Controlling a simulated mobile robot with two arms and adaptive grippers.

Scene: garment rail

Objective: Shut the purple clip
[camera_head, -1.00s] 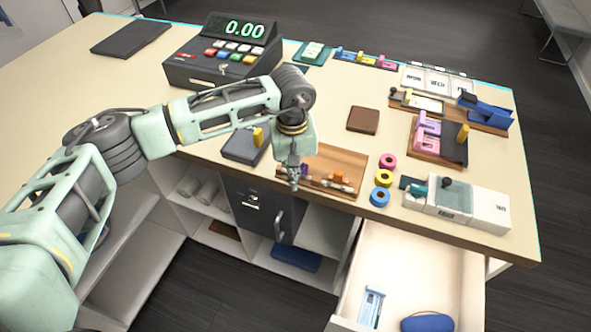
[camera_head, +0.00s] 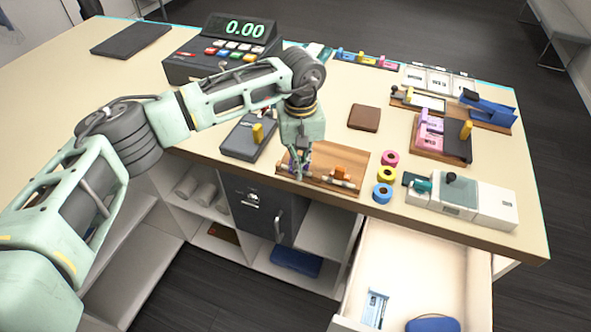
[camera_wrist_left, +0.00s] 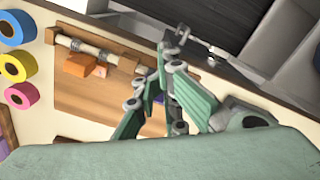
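A wooden board (camera_head: 322,180) lies at the front edge of the counter, with a pale rod along its front side. An orange clip (camera_head: 339,173) sits at the rod; it also shows in the left wrist view (camera_wrist_left: 78,65). The purple clip (camera_wrist_left: 158,98) is mostly hidden behind my left gripper's fingers in the left wrist view; only a small purple patch shows. My left gripper (camera_head: 299,174) points down at the left part of the board, at the purple clip. Its fingers are close around that spot, but whether they grip the clip is unclear. My right gripper is out of view.
Yellow, pink and blue tape rolls (camera_head: 386,174) stand right of the board. A dark box with a yellow knob (camera_head: 245,138) is to its left. A cash register (camera_head: 222,55) stands behind. An open drawer (camera_head: 408,262) juts out below the counter.

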